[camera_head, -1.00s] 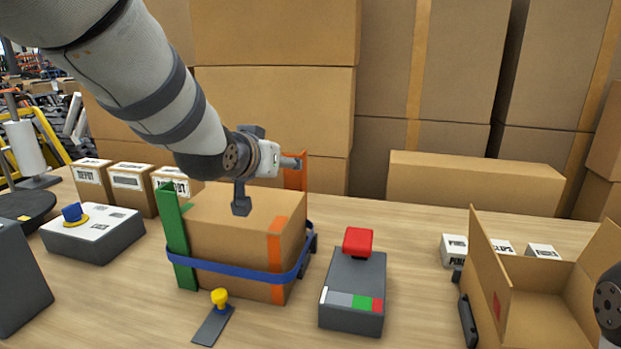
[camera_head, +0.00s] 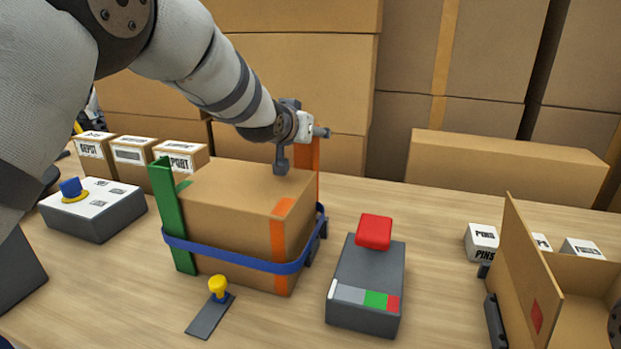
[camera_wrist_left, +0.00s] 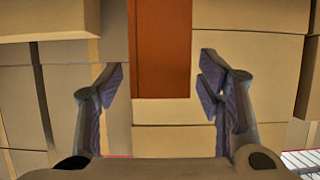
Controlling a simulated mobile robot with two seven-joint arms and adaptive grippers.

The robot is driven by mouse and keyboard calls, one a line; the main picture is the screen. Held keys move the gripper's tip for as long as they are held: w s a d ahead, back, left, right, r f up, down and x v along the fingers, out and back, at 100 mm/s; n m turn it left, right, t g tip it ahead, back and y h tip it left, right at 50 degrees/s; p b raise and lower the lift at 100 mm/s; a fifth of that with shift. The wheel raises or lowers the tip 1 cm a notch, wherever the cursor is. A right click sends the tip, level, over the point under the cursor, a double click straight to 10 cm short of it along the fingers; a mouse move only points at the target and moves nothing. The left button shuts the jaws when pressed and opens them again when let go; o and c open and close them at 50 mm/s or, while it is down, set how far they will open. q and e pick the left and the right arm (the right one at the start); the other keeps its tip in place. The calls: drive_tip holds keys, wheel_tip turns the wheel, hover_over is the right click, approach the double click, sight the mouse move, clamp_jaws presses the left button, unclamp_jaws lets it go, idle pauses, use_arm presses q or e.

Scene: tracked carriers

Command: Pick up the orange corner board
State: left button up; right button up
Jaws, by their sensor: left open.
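The orange corner board (camera_head: 308,158) stands upright at the back right corner of a brown carton (camera_head: 232,205). In the left wrist view the orange board (camera_wrist_left: 163,50) hangs down from the top, between the two spread fingers. My left gripper (camera_head: 302,150) is open and empty, at the carton's back right, close to the board's top. I cannot tell whether a finger touches it. A blue strap (camera_head: 235,263) runs around the carton and a green corner board (camera_head: 172,215) at its left. My right gripper does not show; only a dark arm piece is at the right edge.
A grey device with a red button (camera_head: 366,275) stands right of the carton. A small lever with a yellow knob (camera_head: 218,288) lies in front. A grey box with a blue knob (camera_head: 92,210) is at left. An open carton (camera_head: 530,275) stands at right. Large cartons close off the back.

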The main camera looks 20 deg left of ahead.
use_arm(q)
drive_tip(key=shift+s+r, duration=0.15)
drive_tip(key=shift+r, duration=0.15)
drive_tip(key=c, duration=1.4)
